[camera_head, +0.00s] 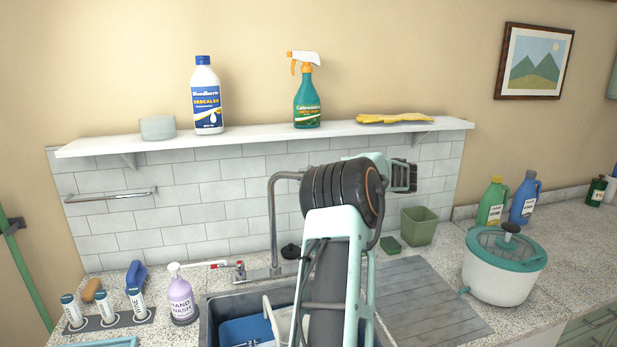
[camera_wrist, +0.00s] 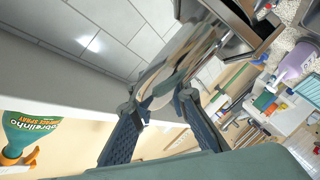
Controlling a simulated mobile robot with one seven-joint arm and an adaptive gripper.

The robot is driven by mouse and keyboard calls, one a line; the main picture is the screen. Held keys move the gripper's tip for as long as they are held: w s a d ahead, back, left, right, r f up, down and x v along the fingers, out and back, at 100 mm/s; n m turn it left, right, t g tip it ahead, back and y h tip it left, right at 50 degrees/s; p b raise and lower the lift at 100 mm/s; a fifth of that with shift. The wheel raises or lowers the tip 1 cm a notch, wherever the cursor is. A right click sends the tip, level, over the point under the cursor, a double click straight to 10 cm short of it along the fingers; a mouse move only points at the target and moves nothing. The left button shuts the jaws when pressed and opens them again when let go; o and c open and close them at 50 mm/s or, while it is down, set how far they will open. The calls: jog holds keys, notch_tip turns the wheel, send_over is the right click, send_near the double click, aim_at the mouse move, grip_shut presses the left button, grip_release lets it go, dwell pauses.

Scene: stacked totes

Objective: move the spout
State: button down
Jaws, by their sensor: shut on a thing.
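The grey metal spout (camera_head: 284,176) of the tap rises behind the sink and bends to the right at its top. Its right end goes out of sight behind my arm in the head view. In the wrist view the shiny spout (camera_wrist: 203,47) runs from the upper right down to my gripper (camera_wrist: 158,101), whose two dark fingers are shut on it. In the head view my arm hides the fingers. The tap base with a small red-marked lever (camera_head: 238,268) stands to the left of the spout's upright.
A shelf (camera_head: 260,134) with a descaler bottle (camera_head: 207,100), spray bottle (camera_head: 307,100) and yellow gloves (camera_head: 395,118) runs above. The sink (camera_head: 212,318) holds blue and white items. A hand wash bottle (camera_head: 181,296) stands left; a green bin (camera_head: 419,226) stands right.

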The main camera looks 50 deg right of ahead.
jog(key=shift+r, duration=0.2)
jog(key=c, duration=1.8)
grip_release()
jog(key=shift+w+a, duration=0.1)
jog(key=shift+c, duration=0.2)
jog(key=shift+f, duration=0.1)
jog(key=v, duration=1.2)
